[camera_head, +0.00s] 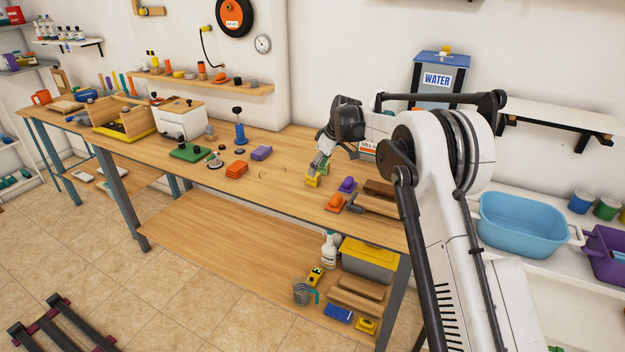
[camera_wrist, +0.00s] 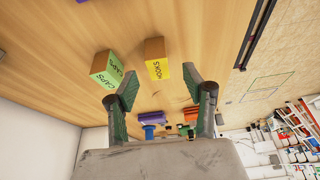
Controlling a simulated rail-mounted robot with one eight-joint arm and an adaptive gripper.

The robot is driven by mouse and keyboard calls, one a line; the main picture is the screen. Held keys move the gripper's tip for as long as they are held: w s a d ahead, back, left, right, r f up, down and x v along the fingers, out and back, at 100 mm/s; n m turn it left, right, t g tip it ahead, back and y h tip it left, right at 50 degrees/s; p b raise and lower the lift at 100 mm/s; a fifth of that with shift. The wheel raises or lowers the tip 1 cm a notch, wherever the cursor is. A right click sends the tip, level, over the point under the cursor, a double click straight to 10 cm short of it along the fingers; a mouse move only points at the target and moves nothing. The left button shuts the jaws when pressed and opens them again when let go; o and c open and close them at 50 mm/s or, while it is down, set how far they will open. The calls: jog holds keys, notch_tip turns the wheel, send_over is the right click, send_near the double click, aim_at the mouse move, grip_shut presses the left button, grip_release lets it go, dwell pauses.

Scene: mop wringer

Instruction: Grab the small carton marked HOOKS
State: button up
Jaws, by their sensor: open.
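The small yellow carton marked HOOKS (camera_wrist: 158,69) stands on the wooden bench in the wrist view, its label facing my gripper. In the head view the yellow carton (camera_head: 312,181) is just below my fingertips. A green carton marked CAPS (camera_wrist: 107,69) stands close to its left in the wrist view. My gripper (camera_wrist: 160,92) is open, with nothing between its fingers. The HOOKS carton appears beyond the fingertips, roughly in line with the gap between them. In the head view my gripper (camera_head: 319,163) partly hides the green carton behind it.
The bench (camera_head: 277,177) has clear wood left of the cartons. A purple item (camera_head: 347,185) and an orange item (camera_head: 335,203) lie to the right, near wooden blocks (camera_head: 377,205). A purple block (camera_head: 261,153) and an orange stack (camera_head: 236,170) lie further left.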

aim_at(315, 181)
jog(key=shift+x, duration=3.05)
jog(key=shift+w+d, duration=0.1)
jog(key=shift+d, duration=0.05)
grip_shut()
